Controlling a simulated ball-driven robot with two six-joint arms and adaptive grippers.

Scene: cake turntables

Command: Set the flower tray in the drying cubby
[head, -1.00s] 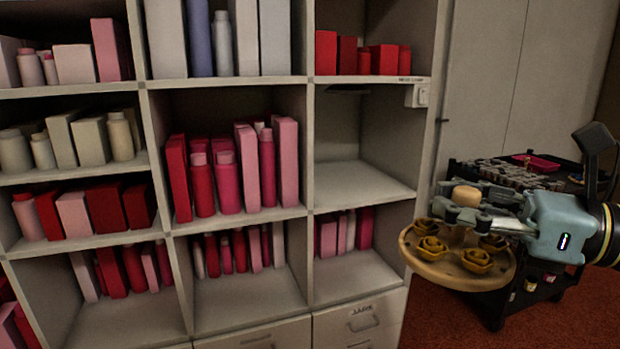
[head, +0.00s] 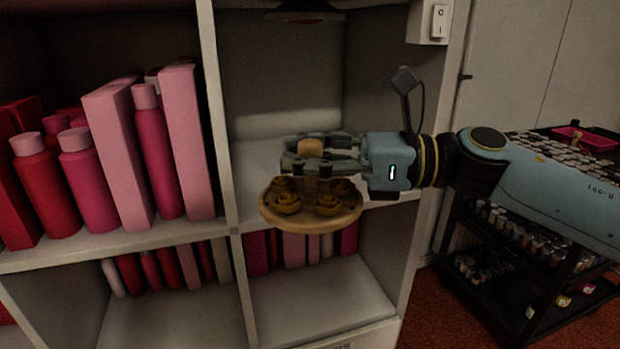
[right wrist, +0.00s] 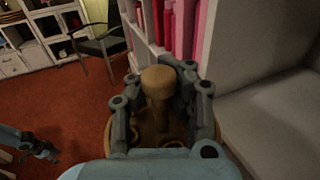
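The flower tray (head: 312,226) is a round wooden disc with several mustard-yellow flowers and a central post topped by a tan knob. My right gripper (head: 308,156) is shut around the post just below the knob, which also shows in the right wrist view (right wrist: 158,82). The tray hangs about level in front of the shelf, across the front edge of the empty drying cubby's floor (head: 265,126). The tray hides part of that edge. My left gripper (right wrist: 42,150) seems to show small at the lower left of the right wrist view; its fingers are unclear.
Pink and red bottles and boxes (head: 115,150) fill the cubby to the left, past a thin divider (head: 217,120). More boxes stand below. A switch box (head: 430,22) sits on the right upright. A black cart (head: 500,270) stands at right.

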